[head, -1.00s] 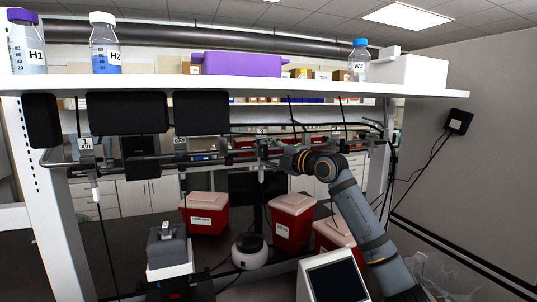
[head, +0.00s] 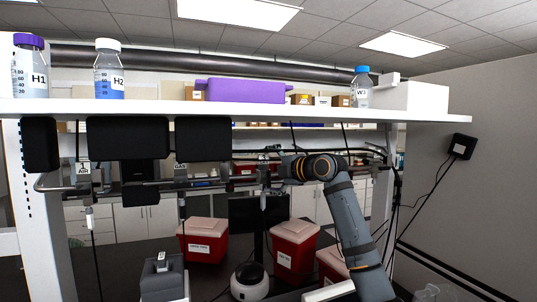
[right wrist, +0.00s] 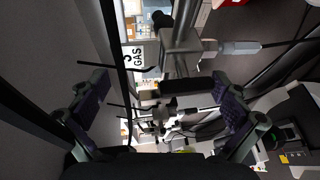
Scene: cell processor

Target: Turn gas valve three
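The label of gas valve three (right wrist: 135,57), reading "3 GAS", shows in the right wrist view beside a metal pipe fitting. A black bar-shaped handle (right wrist: 185,88) on this fitting lies between my right gripper's fingers (right wrist: 161,86), which are wide apart with clear gaps on both sides. In the head view my right gripper (head: 281,169) is at the rail beside the third valve position, and partly hides it. The valve labelled "2 GAS" (head: 181,167) and the one labelled "1 AIR" (head: 83,168) hang further left. My left gripper is not in view.
A white shelf (head: 300,110) with bottles and a purple box (head: 243,91) runs above the rail. Black boxes (head: 126,138) hang under its left half. Red bins (head: 295,246) and a small round device (head: 249,282) stand on the dark bench below.

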